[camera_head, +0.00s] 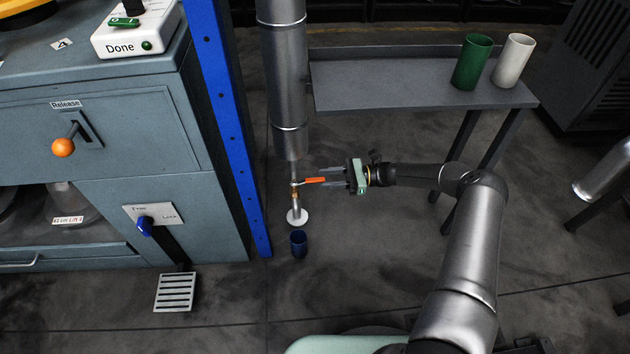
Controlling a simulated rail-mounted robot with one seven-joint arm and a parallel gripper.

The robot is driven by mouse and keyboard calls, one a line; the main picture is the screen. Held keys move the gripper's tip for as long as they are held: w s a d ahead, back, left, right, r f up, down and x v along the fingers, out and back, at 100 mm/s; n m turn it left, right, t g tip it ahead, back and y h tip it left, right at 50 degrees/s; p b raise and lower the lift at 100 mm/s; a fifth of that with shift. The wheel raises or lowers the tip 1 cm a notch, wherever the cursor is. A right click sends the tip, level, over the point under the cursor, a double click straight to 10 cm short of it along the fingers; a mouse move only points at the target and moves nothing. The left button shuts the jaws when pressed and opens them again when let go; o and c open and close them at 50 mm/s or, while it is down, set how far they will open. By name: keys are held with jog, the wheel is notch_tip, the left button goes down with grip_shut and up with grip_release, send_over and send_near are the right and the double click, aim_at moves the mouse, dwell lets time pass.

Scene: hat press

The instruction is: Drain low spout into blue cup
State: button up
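The low spout (295,198) is a small brass-coloured valve and pipe below a vertical metal cylinder. Its orange lever handle (315,180) sticks out to the right, roughly level. A dark blue cup (298,244) stands upright on the floor, just in front of a white round disc (297,216) at the pipe's foot. I cannot tell whether the cup is directly under the outlet. My gripper (325,177) points left, with its two fingers apart and the lever's end near or between their tips. Contact with the lever is too small to tell. No liquid is visible.
A green cup (472,62) and a white cup (513,60) stand on a grey side table (400,82) behind my arm. A blue post (232,130) and the press cabinet (130,130) stand to the left, with a foot pedal (174,292) in front. The floor around the blue cup is clear.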

aim_at(305, 180)
jog(key=shift+s+a+b, duration=0.15)
jog(key=shift+a, duration=1)
jog(key=shift+s+a+b, duration=0.15)
jog(key=shift+a, duration=0.95)
jog(key=shift+c, duration=0.4)
grip_shut()
jog(key=shift+d, duration=0.1)
